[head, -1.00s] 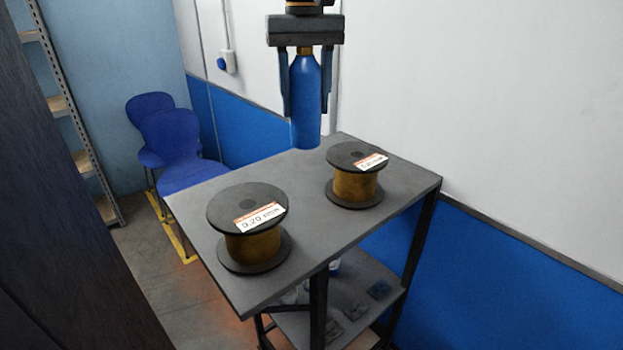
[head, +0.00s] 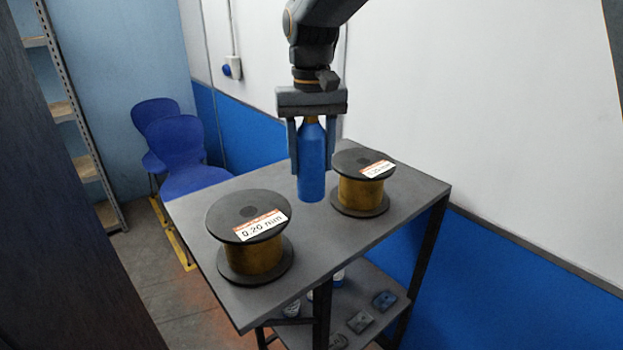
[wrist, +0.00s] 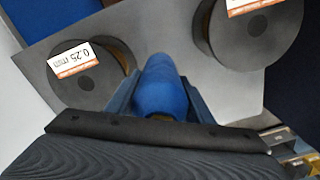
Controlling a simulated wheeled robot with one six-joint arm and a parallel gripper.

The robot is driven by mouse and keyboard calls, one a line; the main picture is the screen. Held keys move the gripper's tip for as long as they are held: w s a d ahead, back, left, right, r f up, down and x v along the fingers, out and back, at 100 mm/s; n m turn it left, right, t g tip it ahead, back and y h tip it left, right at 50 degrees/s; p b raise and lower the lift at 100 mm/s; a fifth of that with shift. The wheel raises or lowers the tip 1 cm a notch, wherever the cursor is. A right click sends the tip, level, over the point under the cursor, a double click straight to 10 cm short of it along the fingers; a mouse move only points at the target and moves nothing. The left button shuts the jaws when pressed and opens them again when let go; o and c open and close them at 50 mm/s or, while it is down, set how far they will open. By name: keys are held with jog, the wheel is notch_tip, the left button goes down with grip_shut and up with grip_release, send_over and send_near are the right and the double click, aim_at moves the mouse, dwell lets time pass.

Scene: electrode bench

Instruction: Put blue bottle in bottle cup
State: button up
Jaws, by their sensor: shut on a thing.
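My gripper (head: 311,150) is shut on the blue bottle (head: 312,175) and holds it upright, neck up, between its two fingers. In the head view the bottle is over the grey table top, between two wire spools; I cannot tell whether its base touches the table. In the wrist view the bottle (wrist: 163,88) sits between the fingers (wrist: 162,95). I cannot make out a bottle cup in either view.
One spool (head: 252,262) stands at the table's front left, another (head: 360,195) close right of the bottle. The table top (head: 210,200) is otherwise bare. The lower shelf (head: 375,285) holds small items. Blue chairs (head: 180,150) stand behind, left.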

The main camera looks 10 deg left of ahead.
aim_at(311, 179)
jog(key=shift+f+p, duration=0.65)
jog(key=shift+f, duration=1.85)
jog(key=shift+f, duration=0.1)
jog(key=o, duration=1.2)
